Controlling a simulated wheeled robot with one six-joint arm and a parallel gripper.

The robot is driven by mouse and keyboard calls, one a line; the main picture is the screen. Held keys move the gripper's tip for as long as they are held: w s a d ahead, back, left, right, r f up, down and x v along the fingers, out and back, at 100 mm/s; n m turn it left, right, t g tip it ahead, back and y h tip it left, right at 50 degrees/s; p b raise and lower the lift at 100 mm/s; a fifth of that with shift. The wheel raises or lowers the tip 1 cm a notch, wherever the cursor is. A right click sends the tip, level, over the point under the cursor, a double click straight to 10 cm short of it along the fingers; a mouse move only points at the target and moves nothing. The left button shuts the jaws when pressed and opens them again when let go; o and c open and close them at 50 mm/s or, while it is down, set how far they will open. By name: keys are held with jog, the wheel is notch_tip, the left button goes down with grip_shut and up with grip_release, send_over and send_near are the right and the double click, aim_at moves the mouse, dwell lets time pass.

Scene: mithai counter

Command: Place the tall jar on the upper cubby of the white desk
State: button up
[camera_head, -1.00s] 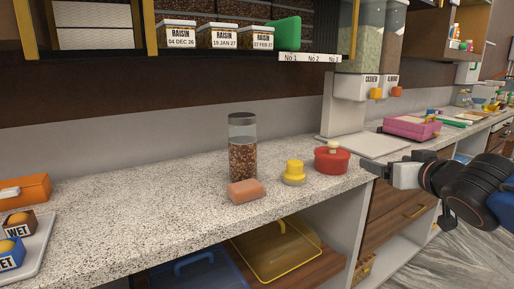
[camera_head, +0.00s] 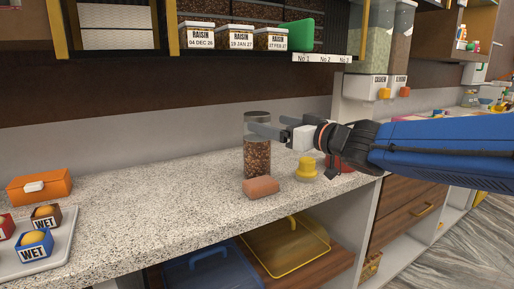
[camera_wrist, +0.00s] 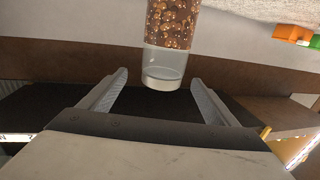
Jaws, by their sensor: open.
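The tall jar (camera_head: 257,158) stands upright on the speckled counter, with a clear upper part and brown contents below. My gripper (camera_head: 264,125) is open at the height of the jar's upper part, its fingers overlapping the jar in the head view. In the wrist view the jar (camera_wrist: 164,62) appears upside down. Its clear end lies between the lines of the two open fingers (camera_wrist: 160,82), and I see no contact. I cannot make out a white desk or its upper cubby for certain in either view.
A pinkish block (camera_head: 261,187) lies in front of the jar. A yellow-topped pot (camera_head: 306,170) stands to its right, and a red pot (camera_head: 345,166) is partly hidden behind my arm. A shelf with raisin boxes (camera_head: 270,39) hangs above.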

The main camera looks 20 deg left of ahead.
aim_at(248, 119)
jog(key=x, duration=0.4)
jog(key=shift+w+a, duration=0.25)
jog(key=shift+a, duration=0.1)
jog(key=shift+s+f+x, duration=0.1)
jog(key=shift+x, duration=1.25)
jog(key=shift+s+f+x, duration=0.1)
jog(key=shift+f+x, duration=0.05)
jog(key=shift+x, duration=1.15)
jog(key=shift+a+r, duration=0.1)
grip_shut()
